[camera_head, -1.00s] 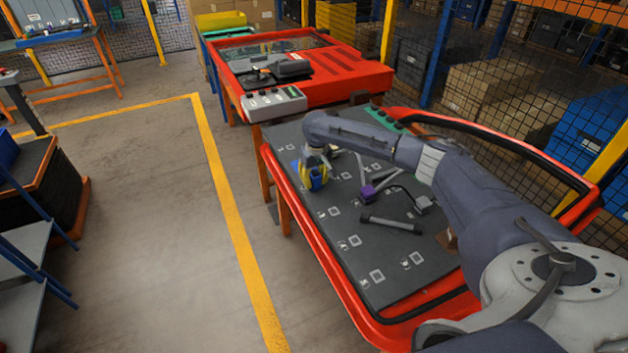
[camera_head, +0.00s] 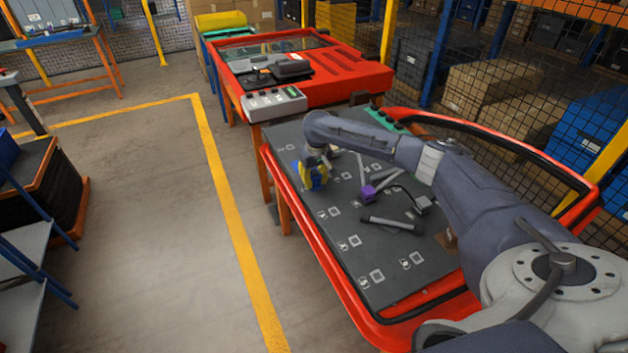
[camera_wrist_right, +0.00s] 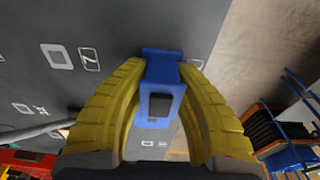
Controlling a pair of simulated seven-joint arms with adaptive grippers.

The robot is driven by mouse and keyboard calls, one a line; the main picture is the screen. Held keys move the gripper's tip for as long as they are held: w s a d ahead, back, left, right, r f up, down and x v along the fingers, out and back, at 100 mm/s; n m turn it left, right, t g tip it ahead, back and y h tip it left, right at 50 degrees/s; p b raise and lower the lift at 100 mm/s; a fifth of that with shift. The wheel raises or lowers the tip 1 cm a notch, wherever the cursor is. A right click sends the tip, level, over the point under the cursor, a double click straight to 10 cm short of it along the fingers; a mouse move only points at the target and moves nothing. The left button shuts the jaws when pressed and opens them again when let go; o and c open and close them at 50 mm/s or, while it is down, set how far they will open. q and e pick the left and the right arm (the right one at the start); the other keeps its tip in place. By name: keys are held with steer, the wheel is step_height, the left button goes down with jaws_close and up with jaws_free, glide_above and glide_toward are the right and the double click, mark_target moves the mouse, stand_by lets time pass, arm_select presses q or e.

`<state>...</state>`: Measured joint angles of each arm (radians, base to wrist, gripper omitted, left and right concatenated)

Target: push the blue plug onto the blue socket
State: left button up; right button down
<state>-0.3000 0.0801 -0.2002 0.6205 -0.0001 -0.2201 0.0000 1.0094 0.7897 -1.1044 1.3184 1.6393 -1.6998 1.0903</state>
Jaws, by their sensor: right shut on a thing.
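My right gripper (camera_head: 313,178) is over the far left part of the dark door panel (camera_head: 335,264). Its yellow fingers (camera_wrist_right: 160,105) stand on both sides of the blue plug (camera_wrist_right: 161,78) and are shut on it in the right wrist view. The plug has a wider blue end toward the grey panel and a dark window in its near face. In the head view a little blue shows at the fingers, mostly hidden. I cannot pick out the blue socket separately, nor tell whether the plug touches it. My left gripper is not in view.
On the panel lie a purple block (camera_head: 368,192), a cable running to a grey block (camera_head: 423,203), and a dark bar (camera_head: 392,223). A red rim (camera_head: 318,262) surrounds the panel. Another red door (camera_head: 335,82) stands behind.

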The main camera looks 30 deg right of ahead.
mark_target(313, 171)
steer(key=shift+r, duration=0.35)
stand_by(0.3)
steer(key=c, duration=1.6)
jaws_free()
steer(key=shift+r, duration=0.1)
steer(key=shift+c, duration=0.2)
jaws_close()
steer(key=shift+r, duration=0.1)
steer(key=shift+r, duration=3.4)
